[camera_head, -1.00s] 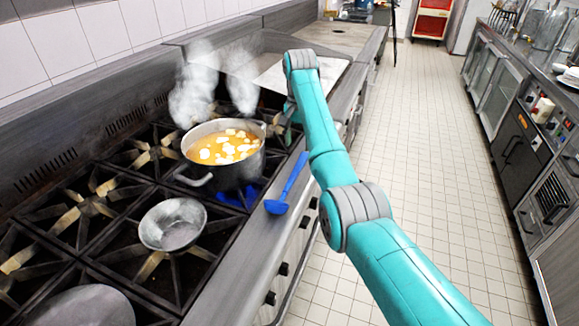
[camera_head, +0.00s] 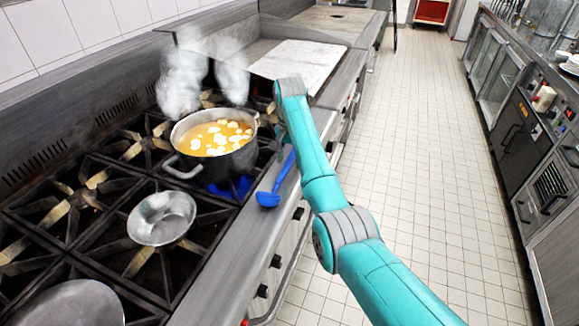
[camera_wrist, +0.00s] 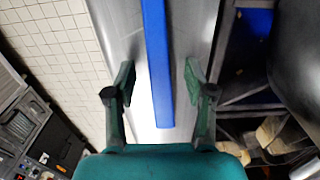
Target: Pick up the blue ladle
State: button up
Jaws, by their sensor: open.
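The blue ladle (camera_head: 277,181) lies on the stove's steel front ledge, beside the pot. Its bowl points toward the near side in the head view and its handle runs away toward my arm. In the wrist view the blue handle (camera_wrist: 157,62) runs down the picture and ends between my fingers. My gripper (camera_wrist: 160,84) is open, with one finger on each side of the handle and a gap on both sides. The ladle's bowl is outside the wrist view.
A steaming pot of orange soup (camera_head: 214,147) stands on a burner with a blue flame, close beside the ledge. A metal bowl (camera_head: 162,217) sits on the grates nearer. The tiled floor (camera_head: 400,150) right of the stove is clear.

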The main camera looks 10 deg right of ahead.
jog(key=shift+f, duration=0.25)
grip_shut()
